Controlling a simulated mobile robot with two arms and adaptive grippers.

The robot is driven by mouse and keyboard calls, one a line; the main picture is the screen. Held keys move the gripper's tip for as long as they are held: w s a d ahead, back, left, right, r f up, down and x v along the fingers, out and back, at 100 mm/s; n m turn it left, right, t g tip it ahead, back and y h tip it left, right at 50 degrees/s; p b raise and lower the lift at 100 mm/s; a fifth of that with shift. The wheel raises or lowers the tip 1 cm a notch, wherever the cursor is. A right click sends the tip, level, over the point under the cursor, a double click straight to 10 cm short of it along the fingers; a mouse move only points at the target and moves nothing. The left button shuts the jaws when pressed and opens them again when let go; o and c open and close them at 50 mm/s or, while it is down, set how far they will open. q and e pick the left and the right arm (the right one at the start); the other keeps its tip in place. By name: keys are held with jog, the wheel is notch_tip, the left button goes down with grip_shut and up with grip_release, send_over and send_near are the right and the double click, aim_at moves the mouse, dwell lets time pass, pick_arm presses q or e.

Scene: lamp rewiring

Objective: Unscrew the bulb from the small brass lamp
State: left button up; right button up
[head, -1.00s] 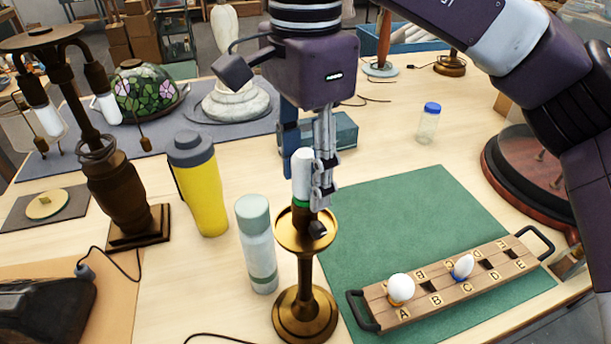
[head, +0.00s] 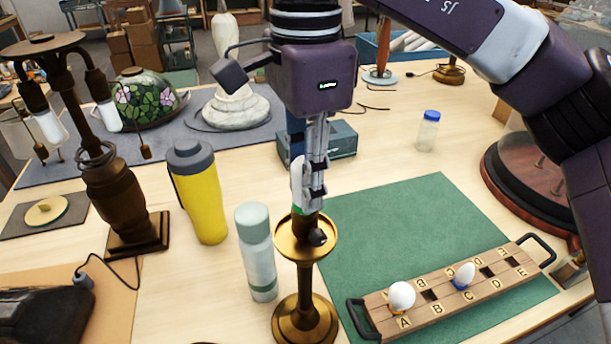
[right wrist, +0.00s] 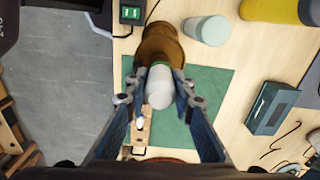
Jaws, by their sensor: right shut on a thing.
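The small brass lamp (head: 304,318) stands upright at the front middle of the table, with a wide dish below its socket. A white elongated bulb with a green collar sits upright at the socket; in the right wrist view the white bulb (right wrist: 159,90) shows between my fingers. My right gripper (head: 308,187) comes down from above and is shut on the bulb, one finger on each side. In the head view a finger hides most of the bulb, and its threads are hidden. My left gripper is not in view.
A pale green bottle (head: 257,255) stands close left of the lamp, with a yellow flask (head: 203,197) behind it. Right of the lamp, a lettered wooden tray (head: 448,310) on a green mat (head: 400,215) holds two white bulbs. A dark multi-arm lamp (head: 122,205) stands at left.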

jog(key=n+p, duration=0.1)
jog(key=n, duration=0.4)
jog(key=shift+r+p, duration=0.15)
jog(key=shift+p, duration=0.25)
jog(key=shift+n, duration=1)
jog(key=shift+n+p, duration=0.5)
jog(key=shift+n, duration=0.5)
jog(key=n+p, duration=0.1)
jog(key=n, duration=0.3)
jog(key=shift+a, duration=0.1)
jog(key=shift+n, duration=1)
